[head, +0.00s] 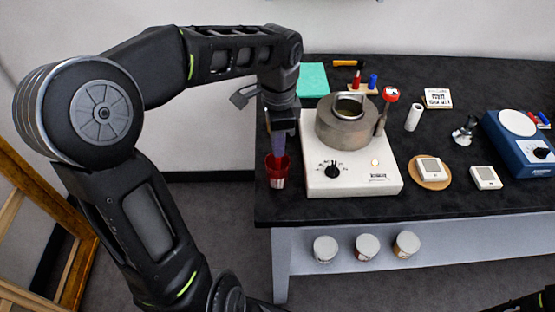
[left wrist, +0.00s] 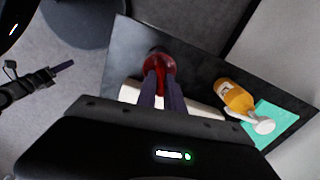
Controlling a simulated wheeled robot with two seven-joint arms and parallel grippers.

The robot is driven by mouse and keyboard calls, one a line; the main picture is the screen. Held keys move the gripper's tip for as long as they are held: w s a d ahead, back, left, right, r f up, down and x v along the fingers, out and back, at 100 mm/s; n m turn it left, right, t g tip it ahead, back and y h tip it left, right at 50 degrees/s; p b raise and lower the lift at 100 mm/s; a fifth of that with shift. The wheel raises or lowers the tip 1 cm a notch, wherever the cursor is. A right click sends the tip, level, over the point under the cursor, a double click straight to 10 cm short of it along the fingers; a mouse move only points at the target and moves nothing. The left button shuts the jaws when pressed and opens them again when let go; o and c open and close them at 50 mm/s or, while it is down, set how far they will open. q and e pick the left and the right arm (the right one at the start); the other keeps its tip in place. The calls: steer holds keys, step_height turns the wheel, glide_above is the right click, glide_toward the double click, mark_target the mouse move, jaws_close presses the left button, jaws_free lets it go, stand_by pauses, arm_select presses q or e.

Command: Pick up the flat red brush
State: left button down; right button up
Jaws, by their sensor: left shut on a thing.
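The flat red brush (head: 278,169) has a red upper part and a silvery lower end, and it points down near the left edge of the black table. It also shows in the left wrist view (left wrist: 160,67), where only its red part is clear. My left gripper (head: 277,153) comes down from above and is shut on the red part. I cannot tell whether the silvery end touches the table. My right arm shows at the left of the left wrist view, with its gripper (left wrist: 62,68) small and far from the brush; its jaw opening is unclear.
A white hotplate (head: 348,186) with a metal pot (head: 345,128) stands just right of the brush. An orange bottle (left wrist: 235,97) and a teal pad (head: 313,80) are near the back left. Several small items and a blue device (head: 516,145) fill the right side.

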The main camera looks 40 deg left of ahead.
stand_by(0.3)
arm_select(q)
step_height(320, 180, up, 8)
steer(key=shift+f, duration=0.2)
steer(key=shift+r+p, duration=0.65)
steer(key=shift+r, duration=0.25)
steer(key=shift+r+p, duration=0.3)
steer(key=shift+r, duration=0.05)
stand_by(1.5)
